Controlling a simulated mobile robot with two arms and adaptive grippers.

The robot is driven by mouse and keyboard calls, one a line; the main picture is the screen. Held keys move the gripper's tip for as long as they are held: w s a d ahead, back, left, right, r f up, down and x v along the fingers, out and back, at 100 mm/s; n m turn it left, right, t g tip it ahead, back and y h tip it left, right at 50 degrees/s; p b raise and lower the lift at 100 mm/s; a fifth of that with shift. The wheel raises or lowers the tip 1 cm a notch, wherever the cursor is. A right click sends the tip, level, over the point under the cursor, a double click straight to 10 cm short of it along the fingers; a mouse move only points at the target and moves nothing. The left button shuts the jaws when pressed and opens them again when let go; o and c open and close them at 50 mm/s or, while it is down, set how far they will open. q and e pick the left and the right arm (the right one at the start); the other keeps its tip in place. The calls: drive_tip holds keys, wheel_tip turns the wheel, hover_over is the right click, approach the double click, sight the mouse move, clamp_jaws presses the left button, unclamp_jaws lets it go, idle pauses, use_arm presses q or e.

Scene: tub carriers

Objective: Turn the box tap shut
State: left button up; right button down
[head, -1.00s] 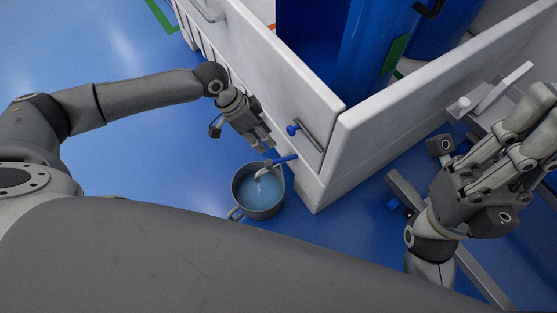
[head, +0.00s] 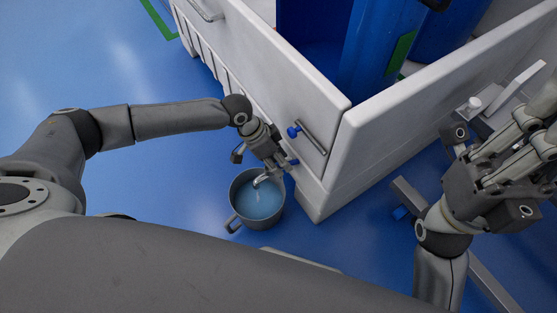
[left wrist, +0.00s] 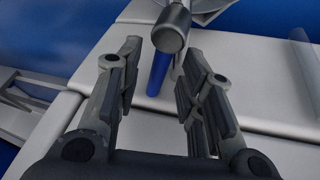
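The box tap sits low on the side of the white box (head: 262,75), near its corner. Its metal spout (head: 262,178) points over a grey pot (head: 236,207) with bluish water in it; a thin pale streak shows below the spout. My right gripper (head: 540,120) is at the right, fingers apart and empty.
Blue barrels (head: 378,50) stand inside the box. A grey metal frame (head: 490,285) lies at the lower right. Blue floor is free to the left.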

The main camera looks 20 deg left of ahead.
use_arm(q)
clamp_jaws()
